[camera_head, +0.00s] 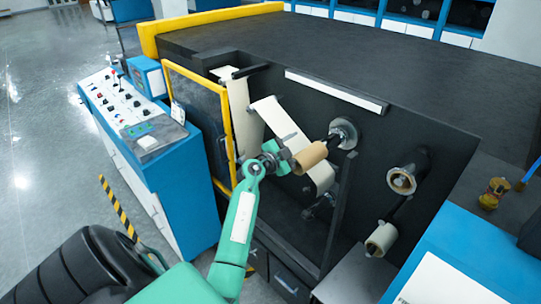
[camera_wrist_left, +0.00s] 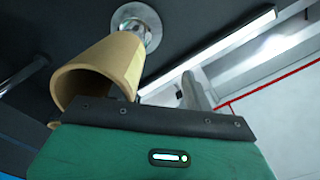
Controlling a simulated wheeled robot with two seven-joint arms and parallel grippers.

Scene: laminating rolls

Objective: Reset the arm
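My left gripper (camera_head: 283,157) is at the end of the green arm in the head view, close to the open end of a brown cardboard tube (camera_head: 310,157). The tube sits on a metal spindle (camera_head: 343,133) on the dark machine face. In the left wrist view the hollow tube (camera_wrist_left: 107,68) is at upper left, in front of the round spindle mount (camera_wrist_left: 138,24). The left gripper's fingers (camera_wrist_left: 158,92) stand apart there, with nothing visibly clamped between them. The tube's lower edge is partly hidden behind the gripper body. My right gripper is not in view.
A cream web (camera_head: 290,135) runs close behind the tube. A second spindle (camera_head: 401,180) and a white roll (camera_head: 381,239) are to the right. A yellow-framed door (camera_head: 199,100) and a blue control console (camera_head: 135,115) stand left. Open floor (camera_head: 45,130) lies farther left.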

